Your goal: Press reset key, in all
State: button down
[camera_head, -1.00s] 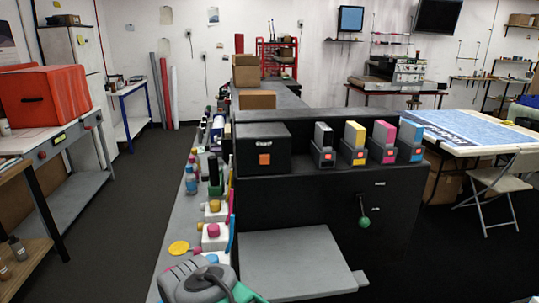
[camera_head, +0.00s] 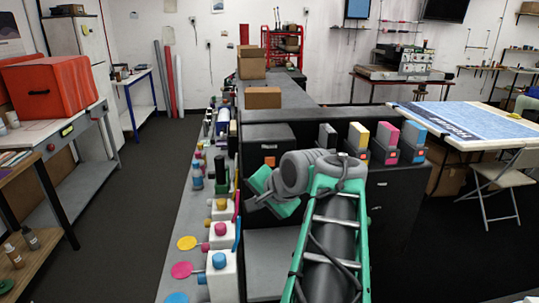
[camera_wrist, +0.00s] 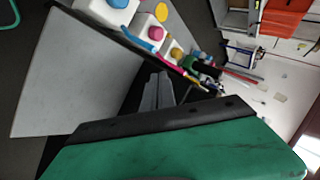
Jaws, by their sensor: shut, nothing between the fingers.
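Black (camera_head: 327,137), yellow (camera_head: 357,136), magenta (camera_head: 384,139) and blue (camera_head: 412,136) cartridges stand in a row of dark holders on the black machine (camera_head: 390,200). A small orange key shows low on the magenta and blue holders. My arm hides the lower front of the black and yellow ones. A dark box left of the row has an orange square (camera_head: 269,161) on its front. My gripper (camera_head: 250,200) is in front of this box, left of and below the cartridges, apart from them. In the wrist view its grey fingers (camera_wrist: 158,92) are shut and empty.
Bottles with coloured caps (camera_head: 221,232) line the bench left of the machine. A grey shelf (camera_head: 268,255) juts out below my gripper. Cardboard boxes (camera_head: 263,97) stand behind. A table with a blue print (camera_head: 455,124) is at the right. The left aisle floor is clear.

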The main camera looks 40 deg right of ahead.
aim_at(270, 162)
jog(key=s+d+r+m, duration=0.2)
jog(key=d+r, duration=0.2)
jog(key=d, duration=0.1)
jog(key=shift+s+d+m+t+h, duration=0.15)
jog(key=shift+s+m+t+h, duration=0.05)
jog(key=shift+m+t+h, duration=0.2)
jog(key=w+d+p, duration=0.2)
jog(key=w+d, duration=0.3)
jog(key=w, duration=0.2)
jog(key=shift+w, duration=0.2)
jog(key=shift+w+r, duration=0.1)
dwell(1.5)
jog(key=shift+w+d+p, duration=0.2)
jog(key=shift+p, duration=0.15)
